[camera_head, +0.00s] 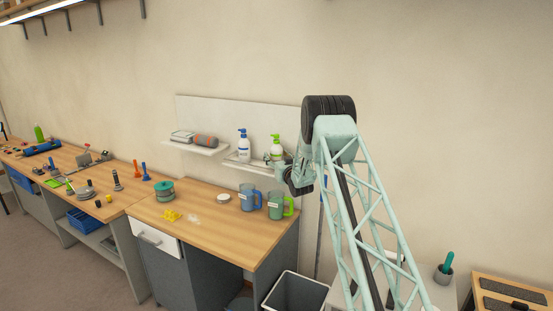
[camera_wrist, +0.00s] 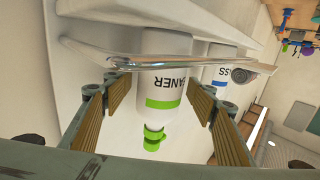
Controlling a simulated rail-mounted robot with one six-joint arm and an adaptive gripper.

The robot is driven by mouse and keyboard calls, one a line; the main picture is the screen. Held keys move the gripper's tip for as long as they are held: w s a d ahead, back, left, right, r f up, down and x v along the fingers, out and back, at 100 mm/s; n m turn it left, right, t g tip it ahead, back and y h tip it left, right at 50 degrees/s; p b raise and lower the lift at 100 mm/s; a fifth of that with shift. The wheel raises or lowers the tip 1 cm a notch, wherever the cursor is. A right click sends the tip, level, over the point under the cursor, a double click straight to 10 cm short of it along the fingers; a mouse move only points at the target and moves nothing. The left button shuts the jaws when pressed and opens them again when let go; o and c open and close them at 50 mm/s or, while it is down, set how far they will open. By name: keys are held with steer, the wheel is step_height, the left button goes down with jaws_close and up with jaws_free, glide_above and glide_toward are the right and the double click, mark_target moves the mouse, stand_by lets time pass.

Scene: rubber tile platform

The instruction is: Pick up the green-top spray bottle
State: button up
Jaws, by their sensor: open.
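The green-top spray bottle (camera_head: 277,149), white with a green top, stands on the small wall shelf in the head view. In the wrist view the picture is turned over, and this bottle (camera_wrist: 163,85) shows a "CLEANER"-like label, a green band and a green nozzle pointing down. My gripper (camera_wrist: 160,92) is open, with one ribbed finger on each side of the bottle in that view. Whether the fingers touch it I cannot tell. In the head view my gripper (camera_head: 274,163) is small and partly hidden by my arm.
A blue-top bottle (camera_head: 242,147) stands close to the left on the same shelf. A shiny metal rail (camera_wrist: 140,64) crosses in front of the bottles. Another shelf (camera_head: 197,147) holds small items.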

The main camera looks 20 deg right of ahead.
mark_target(278, 151)
steer(key=c, duration=1.3)
steer(key=shift+r, duration=0.15)
steer(key=shift+r+b, duration=0.3)
steer(key=shift+r, duration=1.45)
steer(key=shift+s+f, duration=0.15)
steer(key=shift+s, duration=0.2)
steer(key=s, duration=0.5)
steer(key=s+r+b, duration=0.1)
steer(key=s, duration=0.4)
steer(key=s+a, duration=0.1)
steer(key=s, duration=0.4)
steer(key=shift+s+r+b, duration=0.1)
steer(key=shift+r+b, duration=0.15)
steer(key=shift+b, duration=0.15)
